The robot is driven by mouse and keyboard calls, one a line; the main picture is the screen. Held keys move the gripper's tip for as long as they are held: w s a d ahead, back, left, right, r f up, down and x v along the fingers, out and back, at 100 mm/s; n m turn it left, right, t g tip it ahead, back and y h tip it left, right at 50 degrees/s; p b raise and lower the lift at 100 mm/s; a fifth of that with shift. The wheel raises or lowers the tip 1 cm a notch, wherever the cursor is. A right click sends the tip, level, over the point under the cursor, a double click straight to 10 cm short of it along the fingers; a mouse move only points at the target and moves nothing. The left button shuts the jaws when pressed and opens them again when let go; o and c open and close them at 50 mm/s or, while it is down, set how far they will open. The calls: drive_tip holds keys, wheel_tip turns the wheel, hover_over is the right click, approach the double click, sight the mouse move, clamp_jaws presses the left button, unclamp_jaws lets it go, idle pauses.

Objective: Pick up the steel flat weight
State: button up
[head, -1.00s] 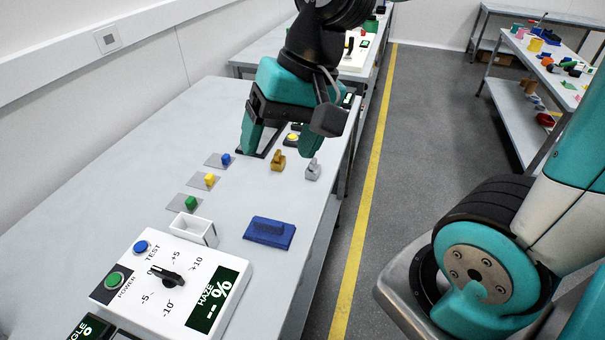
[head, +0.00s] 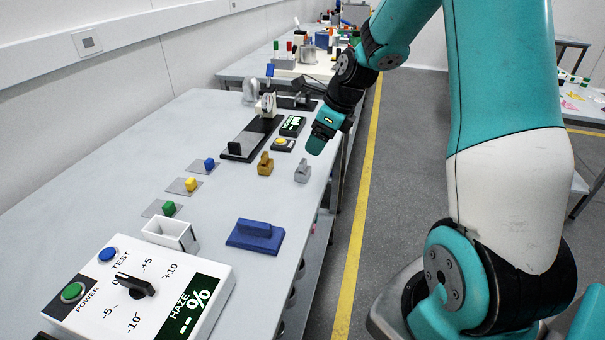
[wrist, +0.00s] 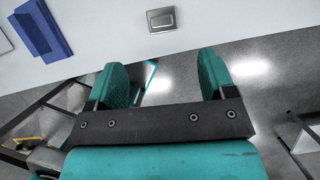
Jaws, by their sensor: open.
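The steel flat weight (head: 303,171) is a small silver-grey block with a raised grip, standing near the right edge of the bench. In the wrist view it shows as a grey rectangle (wrist: 162,19) at the top centre, ahead of the fingertips. My gripper (head: 318,143) is above and beyond the weight in the head view, by the bench's right edge. In the wrist view its two teal fingers (wrist: 162,72) are apart, with nothing between them, only bench edge and floor behind.
A brass weight (head: 265,164) stands just left of the steel one. A blue block with a handle (head: 256,236) lies nearer, and a black-based gauge stand (head: 250,138) is behind. A white haze meter (head: 140,290) is at the front.

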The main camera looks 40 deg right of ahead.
sight(306, 163)
drive_tip(key=x, duration=1.1)
drive_tip(key=shift+d+p, duration=0.15)
drive_tip(key=shift+p, duration=0.25)
drive_tip(key=c, duration=1.2)
